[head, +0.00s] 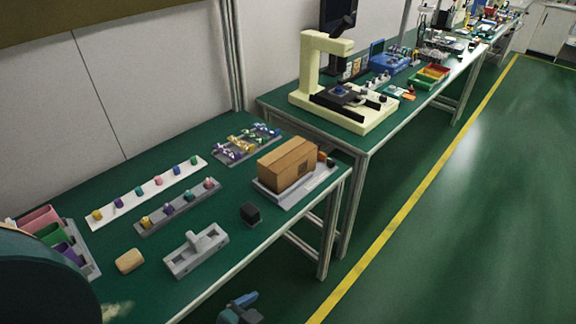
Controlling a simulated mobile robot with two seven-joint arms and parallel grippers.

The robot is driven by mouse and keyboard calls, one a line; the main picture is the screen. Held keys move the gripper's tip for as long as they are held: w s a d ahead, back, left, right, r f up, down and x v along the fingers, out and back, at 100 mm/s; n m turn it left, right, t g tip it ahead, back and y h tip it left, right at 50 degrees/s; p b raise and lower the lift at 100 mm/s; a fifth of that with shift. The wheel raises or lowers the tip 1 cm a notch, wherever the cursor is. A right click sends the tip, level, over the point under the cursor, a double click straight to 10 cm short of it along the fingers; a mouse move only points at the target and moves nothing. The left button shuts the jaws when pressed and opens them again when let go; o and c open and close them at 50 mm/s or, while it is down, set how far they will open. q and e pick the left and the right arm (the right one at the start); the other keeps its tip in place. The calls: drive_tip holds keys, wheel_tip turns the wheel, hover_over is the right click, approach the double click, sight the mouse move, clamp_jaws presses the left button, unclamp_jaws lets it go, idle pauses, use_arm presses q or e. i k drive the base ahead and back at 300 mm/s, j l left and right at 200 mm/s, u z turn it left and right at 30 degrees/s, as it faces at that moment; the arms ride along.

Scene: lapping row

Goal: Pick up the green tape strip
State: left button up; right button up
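I cannot pick out a green tape strip for certain. Small green pieces stand at the right end of the white strip (150,194) and on the grey rack (178,209), among pieces of other colours. A green bin (50,234) sits between a pink and a purple one at the table's left end. A dark grey and blue part (238,309) at the bottom edge, in front of the table, looks like my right gripper. It is cut off, and its fingers are unclear. It is apart from everything on the table. My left gripper is not in view.
A wooden block (288,163) sits on a grey base at the table's right end. A grey fixture (196,253), a black cube (250,213) and a tan block (129,261) stand near the front. A cream microscope (310,70) stands on the farther table. The floor at right is clear.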

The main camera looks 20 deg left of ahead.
sight(257, 139)
drive_tip(key=i+l+u, duration=0.2)
drive_tip(key=u, duration=0.3)
drive_tip(key=i+l+u, duration=0.15)
drive_tip(key=l+u, duration=0.2)
drive_tip(key=u, duration=0.15)
drive_tip(key=i+l+u, duration=0.15)
drive_tip(key=l, duration=0.35)
drive_tip(key=i+l+u, duration=0.15)
drive_tip(key=l, duration=0.9)
drive_tip(key=i+l+u, duration=0.1)
drive_tip(key=l, duration=0.45)
